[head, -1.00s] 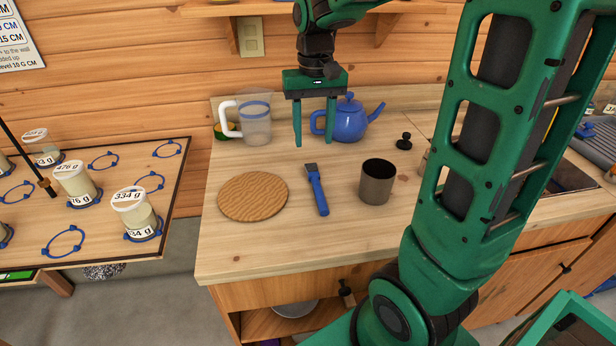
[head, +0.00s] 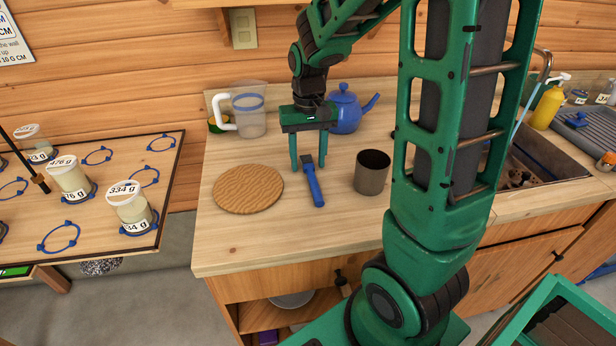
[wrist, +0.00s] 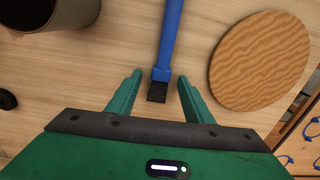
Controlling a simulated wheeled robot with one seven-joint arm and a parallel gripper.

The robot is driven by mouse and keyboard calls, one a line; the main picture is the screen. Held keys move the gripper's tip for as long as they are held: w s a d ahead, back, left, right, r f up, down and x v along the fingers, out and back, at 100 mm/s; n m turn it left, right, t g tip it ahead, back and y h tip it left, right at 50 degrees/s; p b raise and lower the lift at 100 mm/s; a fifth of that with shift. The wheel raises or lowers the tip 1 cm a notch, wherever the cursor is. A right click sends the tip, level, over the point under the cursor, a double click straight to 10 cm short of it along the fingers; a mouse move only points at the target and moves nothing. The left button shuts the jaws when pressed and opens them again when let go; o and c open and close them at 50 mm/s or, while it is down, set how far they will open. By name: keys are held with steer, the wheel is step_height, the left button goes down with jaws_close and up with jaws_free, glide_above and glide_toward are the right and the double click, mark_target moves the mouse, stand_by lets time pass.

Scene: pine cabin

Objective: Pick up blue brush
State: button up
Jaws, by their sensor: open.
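The blue brush (head: 313,184) lies on the wooden counter, its dark head toward the wall and its blue handle toward the counter's front edge. My gripper (head: 308,165) is open and points down over the brush's head end. In the wrist view, the brush (wrist: 168,45) runs up from between the fingers, and its dark head sits between the tips of my gripper (wrist: 158,85), with a gap on each side. I cannot tell how far above the counter the fingertips are.
A round wooden board (head: 248,188) lies left of the brush, and a dark metal cup (head: 371,172) stands to its right. A clear jug (head: 249,110) and a blue teapot (head: 346,112) stand behind. The counter in front of the brush is clear.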

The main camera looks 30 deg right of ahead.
jaws_close()
steer(key=shift+r, duration=0.1)
